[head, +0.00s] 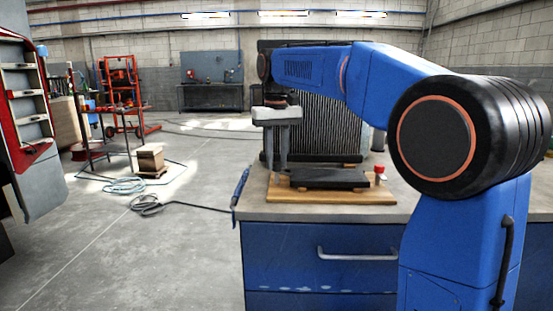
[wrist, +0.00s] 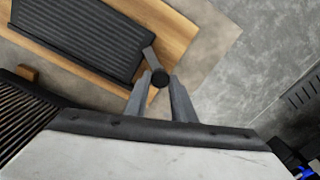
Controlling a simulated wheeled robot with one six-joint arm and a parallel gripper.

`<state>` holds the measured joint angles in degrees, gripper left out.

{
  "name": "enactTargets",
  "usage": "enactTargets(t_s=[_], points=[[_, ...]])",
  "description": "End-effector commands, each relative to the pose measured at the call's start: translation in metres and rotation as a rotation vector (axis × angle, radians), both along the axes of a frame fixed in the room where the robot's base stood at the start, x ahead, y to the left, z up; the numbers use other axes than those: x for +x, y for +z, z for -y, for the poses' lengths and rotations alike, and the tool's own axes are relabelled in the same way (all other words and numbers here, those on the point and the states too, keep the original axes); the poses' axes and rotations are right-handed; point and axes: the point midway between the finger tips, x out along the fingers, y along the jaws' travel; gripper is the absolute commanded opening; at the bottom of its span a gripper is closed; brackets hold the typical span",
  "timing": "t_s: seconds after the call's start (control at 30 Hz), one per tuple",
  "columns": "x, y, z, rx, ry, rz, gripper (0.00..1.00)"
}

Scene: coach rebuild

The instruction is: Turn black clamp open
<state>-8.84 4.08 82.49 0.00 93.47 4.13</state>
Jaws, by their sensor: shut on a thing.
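The black clamp (wrist: 160,76) shows in the wrist view as a dark round knob at the end of a short grey lever (wrist: 149,59). The lever reaches to the edge of a black ribbed block. My gripper (wrist: 160,88) has a finger on each side of the knob and is shut on it. In the head view my gripper (head: 276,165) points straight down at the left end of the block; the clamp cannot be made out there.
The black block (head: 330,178) lies on a wooden board (head: 335,197) on the blue-drawered bench (head: 320,210). A red knob (head: 379,170) stands at the board's right end. A tall finned panel (head: 325,130) rises behind. Open grey floor lies to the left.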

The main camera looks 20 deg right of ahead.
Motion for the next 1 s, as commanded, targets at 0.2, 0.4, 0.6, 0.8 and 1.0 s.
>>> enactTargets(t_s=[0.2, 0.4, 0.6, 0.8, 1.0], points=[[0.0004, 0.0008, 0.0005, 0.000, -0.204, 0.003, 0.01], [0.0005, 0.0008, 0.0008, 0.000, -0.394, 0.003, 0.01], [0.0004, 0.0009, 0.0010, 0.001, -0.580, 0.003, 0.01], [0.0003, 0.0010, 0.0012, 0.001, -0.742, 0.004, 0.01], [0.0003, 0.0011, 0.0013, 0.001, -0.863, 0.004, 0.01]])
